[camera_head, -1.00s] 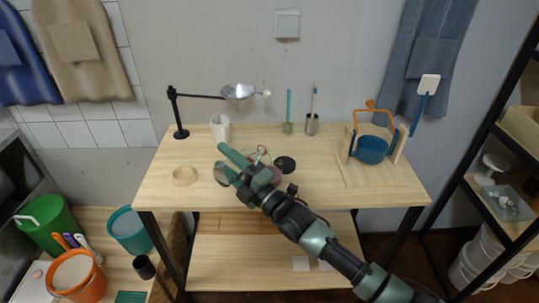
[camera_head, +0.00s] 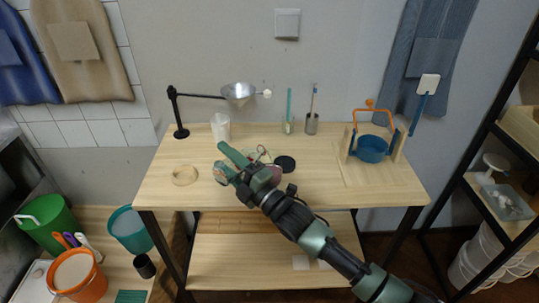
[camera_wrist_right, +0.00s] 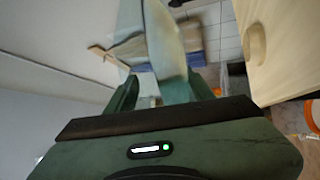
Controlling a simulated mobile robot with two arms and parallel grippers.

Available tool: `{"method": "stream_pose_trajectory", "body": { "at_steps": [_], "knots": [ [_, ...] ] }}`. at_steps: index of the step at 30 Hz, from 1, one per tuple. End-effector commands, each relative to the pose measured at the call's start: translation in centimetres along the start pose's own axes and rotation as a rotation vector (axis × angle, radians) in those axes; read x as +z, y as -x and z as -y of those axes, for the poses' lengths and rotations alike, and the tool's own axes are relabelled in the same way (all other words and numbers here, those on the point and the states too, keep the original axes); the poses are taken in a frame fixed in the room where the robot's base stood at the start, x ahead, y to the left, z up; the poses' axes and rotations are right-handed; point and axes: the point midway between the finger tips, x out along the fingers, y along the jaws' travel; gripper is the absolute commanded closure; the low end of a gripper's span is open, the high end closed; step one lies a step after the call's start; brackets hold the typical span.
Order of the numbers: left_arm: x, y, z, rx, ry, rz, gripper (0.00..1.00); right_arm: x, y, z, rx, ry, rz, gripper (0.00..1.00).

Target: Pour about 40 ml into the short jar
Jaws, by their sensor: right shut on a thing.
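My right gripper (camera_head: 232,162) is above the middle of the table, its fingers pointing to the upper left. It is shut on a clear vessel (camera_wrist_right: 165,45), which rises between the fingers in the wrist view and looks pale inside. A clear rim (camera_head: 262,154) and a pinkish thing (camera_head: 275,172) show partly behind my gripper; I cannot tell which is the short jar. Any liquid level is hidden. My left gripper is not in view.
A tan ring (camera_head: 185,175) lies left. A blue pot (camera_head: 371,149) stands right.

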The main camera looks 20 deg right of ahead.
Motion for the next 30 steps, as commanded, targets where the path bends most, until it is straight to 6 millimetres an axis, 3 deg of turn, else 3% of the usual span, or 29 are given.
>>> {"method": "stream_pose_trajectory", "body": {
  "at_steps": [2,6,8,19,30],
  "knots": [
    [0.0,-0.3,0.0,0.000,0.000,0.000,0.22,0.0,0.1,0.2,0.001,0.008,-0.002,0.98],
    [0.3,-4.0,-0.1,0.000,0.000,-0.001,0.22,-0.1,0.9,3.4,0.002,0.185,-0.052,0.98],
    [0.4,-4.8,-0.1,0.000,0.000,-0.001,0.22,-0.2,1.0,4.0,0.005,0.261,-0.074,0.98],
    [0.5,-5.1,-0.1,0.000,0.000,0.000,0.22,0.5,0.8,3.7,0.007,0.467,-0.130,0.98],
    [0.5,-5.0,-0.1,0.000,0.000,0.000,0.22,0.5,0.8,3.5,0.007,0.472,-0.132,0.98]
  ]
}}
